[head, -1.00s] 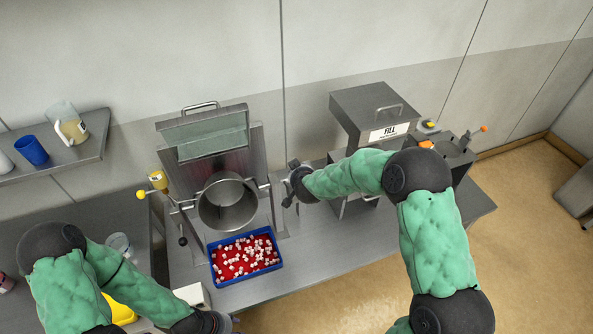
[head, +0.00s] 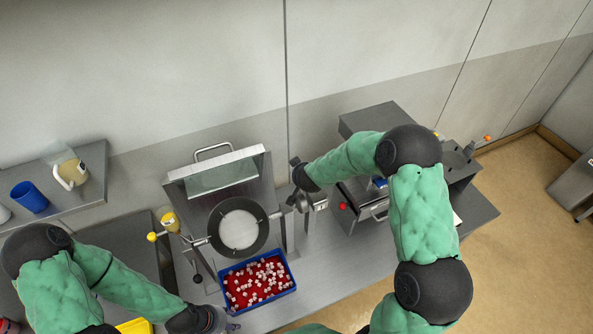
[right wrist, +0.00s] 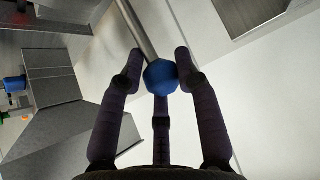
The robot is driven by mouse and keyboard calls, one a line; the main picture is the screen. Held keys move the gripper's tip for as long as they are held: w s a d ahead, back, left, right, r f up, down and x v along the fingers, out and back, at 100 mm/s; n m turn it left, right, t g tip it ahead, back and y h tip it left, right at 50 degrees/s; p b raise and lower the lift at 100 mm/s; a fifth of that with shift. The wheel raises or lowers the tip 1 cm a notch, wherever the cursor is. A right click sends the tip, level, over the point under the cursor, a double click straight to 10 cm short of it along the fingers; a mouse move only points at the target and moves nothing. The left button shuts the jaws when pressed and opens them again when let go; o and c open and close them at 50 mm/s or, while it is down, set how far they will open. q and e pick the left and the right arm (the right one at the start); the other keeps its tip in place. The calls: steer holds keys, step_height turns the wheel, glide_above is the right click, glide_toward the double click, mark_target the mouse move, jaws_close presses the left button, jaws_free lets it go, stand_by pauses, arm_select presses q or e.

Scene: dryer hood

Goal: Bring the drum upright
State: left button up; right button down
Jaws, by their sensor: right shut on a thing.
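The drum (head: 262,232) hangs in its frame at the left of the bench in the head view. It shows a dark ring around a pale round area. I cannot tell its exact tilt. My right gripper (head: 299,198) is at the right side of the frame. In the right wrist view its fingers (right wrist: 158,75) are shut on a blue ball knob (right wrist: 160,78) at the end of a metal rod (right wrist: 138,32). My left gripper (head: 218,323) is low at the left of the blue tray. Its fingers are too small and cut off to judge.
A blue tray (head: 291,285) with a red bottom and many small pale pieces lies in front of the drum. A raised hood with a window (head: 222,176) stands behind it. A metal box (head: 371,117) stands on the right. Bare bench (head: 345,265) lies at front right.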

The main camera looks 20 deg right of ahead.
steer(key=shift+w+p, duration=0.3)
arm_select(q)
steer(key=shift+w+a+r, duration=0.2)
steer(key=shift+a+r, duration=0.3)
steer(key=shift+r, duration=0.25)
arm_select(e)
steer(key=shift+a+f+g, duration=0.1)
steer(key=shift+g, duration=0.3)
steer(key=c, duration=1)
jaws_free()
steer(key=shift+w, duration=0.1)
arm_select(q)
steer(key=shift+w+f, duration=0.1)
steer(key=shift+w, duration=0.1)
arm_select(e)
steer(key=shift+o, duration=0.3)
steer(key=shift+w+a+f, duration=0.1)
steer(key=shift+w+f, duration=0.05)
steer(key=shift+w, duration=0.05)
arm_select(q)
steer(key=shift+s, duration=0.1)
arm_select(e)
steer(key=shift+s, duration=0.1)
steer(key=shift+r, duration=0.2)
steer(key=v, duration=1.1)
steer(key=shift+s+r, duration=0.3)
steer(key=shift+s, duration=0.05)
